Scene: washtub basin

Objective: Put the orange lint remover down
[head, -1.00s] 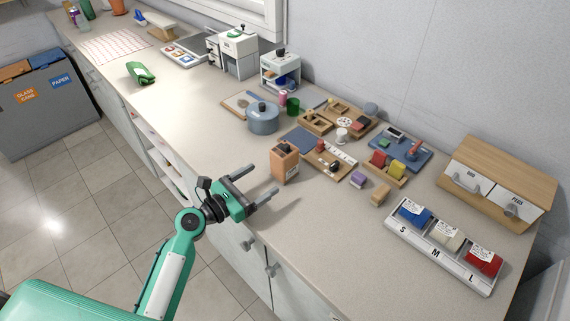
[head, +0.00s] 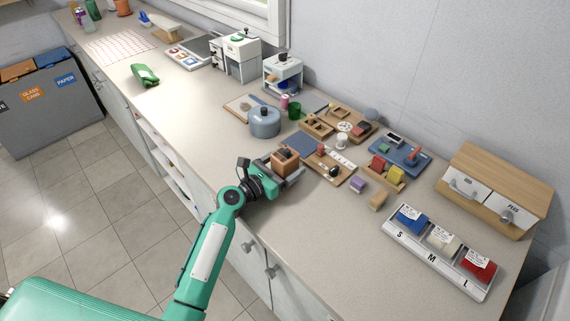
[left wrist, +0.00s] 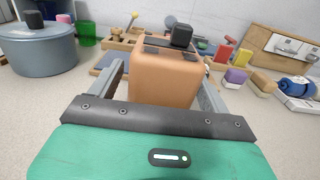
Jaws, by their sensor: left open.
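The orange lint remover (head: 283,161), a boxy copper-orange block with a dark knob on top, stands upright on the counter near its front edge. In the left wrist view it (left wrist: 165,78) fills the space between the two fingers. My left gripper (head: 287,170) is open around it, one finger on each side. In the left wrist view the fingers (left wrist: 163,88) appear apart from its sides. In the head view the gripper hides its lower part. My right gripper is not in view.
A blue-grey lidded pot (head: 264,122) stands behind left. A wooden board (head: 329,172) with small items lies close behind the lint remover. A purple block (head: 358,185) and an S-M-L tray (head: 433,258) are to the right. The counter front left is clear.

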